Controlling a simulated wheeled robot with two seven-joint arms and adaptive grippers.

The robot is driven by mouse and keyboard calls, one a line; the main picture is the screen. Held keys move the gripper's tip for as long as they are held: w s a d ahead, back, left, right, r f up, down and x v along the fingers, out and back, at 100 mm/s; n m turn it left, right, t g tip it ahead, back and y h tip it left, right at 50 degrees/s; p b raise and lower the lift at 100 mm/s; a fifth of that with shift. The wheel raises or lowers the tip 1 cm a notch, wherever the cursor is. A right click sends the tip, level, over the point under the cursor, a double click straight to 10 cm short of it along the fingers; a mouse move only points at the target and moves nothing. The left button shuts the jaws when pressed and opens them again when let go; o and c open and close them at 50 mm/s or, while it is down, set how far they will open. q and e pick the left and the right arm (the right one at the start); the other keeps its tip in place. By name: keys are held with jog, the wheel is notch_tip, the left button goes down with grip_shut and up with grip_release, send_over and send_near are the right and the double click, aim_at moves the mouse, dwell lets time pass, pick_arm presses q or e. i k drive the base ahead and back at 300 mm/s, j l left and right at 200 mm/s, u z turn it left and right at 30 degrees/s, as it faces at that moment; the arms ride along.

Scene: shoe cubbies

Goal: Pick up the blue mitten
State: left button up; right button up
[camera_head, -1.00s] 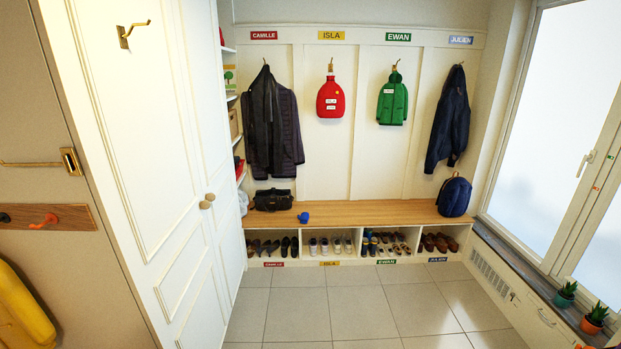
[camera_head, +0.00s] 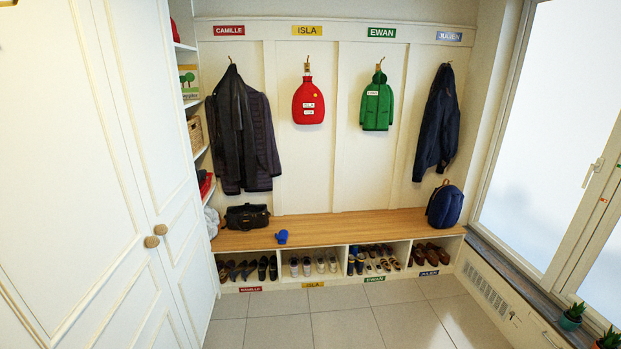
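The blue mitten (camera_head: 282,237) lies on the wooden bench top (camera_head: 340,224), near its front edge, to the right of a black bag. It sits roughly above the cubby marked Isla. Neither of my grippers shows in the head view.
The black bag (camera_head: 246,217) and a navy backpack (camera_head: 445,206) stand on the bench. Shoe cubbies (camera_head: 313,264) run below it. A white cupboard (camera_head: 100,170) is close on the left. The tiled floor (camera_head: 340,325) ahead is clear. Potted plants (camera_head: 572,316) stand right.

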aim_at(282, 235)
jog(key=i, duration=1.65)
jog(key=i+l+u, duration=0.15)
jog(key=i+u, duration=0.15)
jog(key=i, duration=0.25)
jog(key=i+l+u, duration=0.25)
jog(key=i, duration=0.3)
jog(key=i+l+u, duration=0.3)
jog(key=i, duration=0.25)
